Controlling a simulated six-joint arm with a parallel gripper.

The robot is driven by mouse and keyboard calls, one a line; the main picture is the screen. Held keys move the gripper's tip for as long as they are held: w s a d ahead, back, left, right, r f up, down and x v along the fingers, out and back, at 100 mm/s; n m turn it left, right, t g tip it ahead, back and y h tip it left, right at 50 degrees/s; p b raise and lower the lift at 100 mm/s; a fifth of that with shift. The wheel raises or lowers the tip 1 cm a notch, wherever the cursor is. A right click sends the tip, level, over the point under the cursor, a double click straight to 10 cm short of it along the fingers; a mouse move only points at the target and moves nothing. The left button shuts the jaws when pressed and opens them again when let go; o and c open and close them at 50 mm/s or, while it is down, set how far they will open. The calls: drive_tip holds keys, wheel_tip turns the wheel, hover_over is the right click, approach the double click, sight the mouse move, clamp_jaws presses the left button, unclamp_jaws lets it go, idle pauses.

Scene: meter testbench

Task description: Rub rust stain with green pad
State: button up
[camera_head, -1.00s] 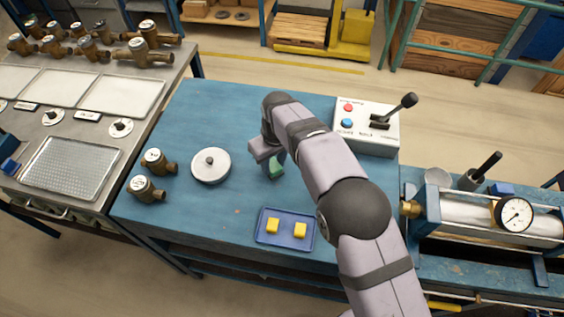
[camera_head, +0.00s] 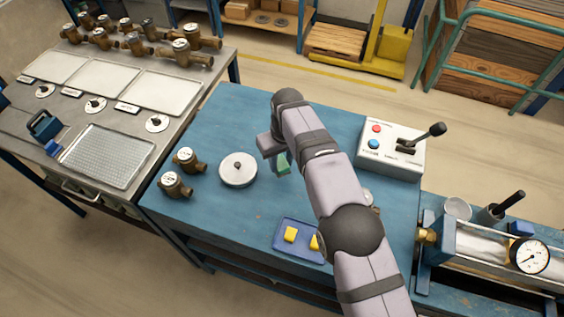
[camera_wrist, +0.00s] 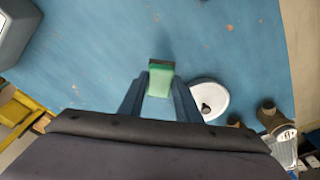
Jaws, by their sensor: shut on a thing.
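My gripper (camera_wrist: 160,88) is shut on the green pad (camera_wrist: 159,79), which sits between the two fingers in the wrist view. In the head view the green pad (camera_head: 284,164) shows just below my gripper (camera_head: 277,158), over the blue bench top, right of the round lid. I cannot tell whether the pad touches the surface. Small brownish marks (camera_wrist: 229,27) show on the blue top in the wrist view, but I cannot tell whether one is the rust stain. My arm hides part of the bench.
A round lid (camera_head: 238,172) and two brass meters (camera_head: 176,186) stand left of the pad. A blue tray (camera_head: 283,248) with yellow blocks lies in front. A control box with a lever (camera_head: 385,158) stands to the right. Bench behind the pad is clear.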

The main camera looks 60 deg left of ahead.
drive_tip(key=shift+r+p, duration=1)
drive_tip(key=shift+r, duration=0.7)
drive_tip(key=shift+w, duration=0.15)
drive_tip(key=shift+w+d+r, duration=0.1)
drive_tip(key=shift+w+d, duration=0.05)
drive_tip(key=shift+w, duration=0.1)
drive_tip(key=w+d+r+m, duration=0.3)
drive_tip(key=w+d, duration=0.6)
drive_tip(key=w, duration=0.4)
drive_tip(key=w+d+r+m, duration=0.2)
drive_tip(key=w+d, duration=0.3)
drive_tip(key=d, duration=0.4)
drive_tip(key=w+d+r+m, duration=0.15)
drive_tip(key=w+d, duration=0.25)
drive_tip(key=d, duration=0.4)
drive_tip(key=d+r+m+t, duration=0.15)
drive_tip(key=d+m, duration=0.25)
drive_tip(key=d, duration=1.4)
drive_tip(key=w+d+f+m+b, duration=0.1)
drive_tip(key=d+f+m+b, duration=0.1)
drive_tip(key=d+f, duration=0.3)
drive_tip(key=w+d+f+m+h+b, duration=0.1)
drive_tip(key=d+f+m, duration=0.4)
drive_tip(key=d, duration=0.7)
drive_tip(key=shift+w+d+f+b, duration=0.2)
drive_tip(key=shift+w+f+b, duration=0.25)
drive_tip(key=shift+w, duration=0.3)
drive_tip(key=shift+a+r+m, duration=0.1)
drive_tip(key=shift+r+m, duration=0.05)
drive_tip(key=shift+m, duration=0.1)
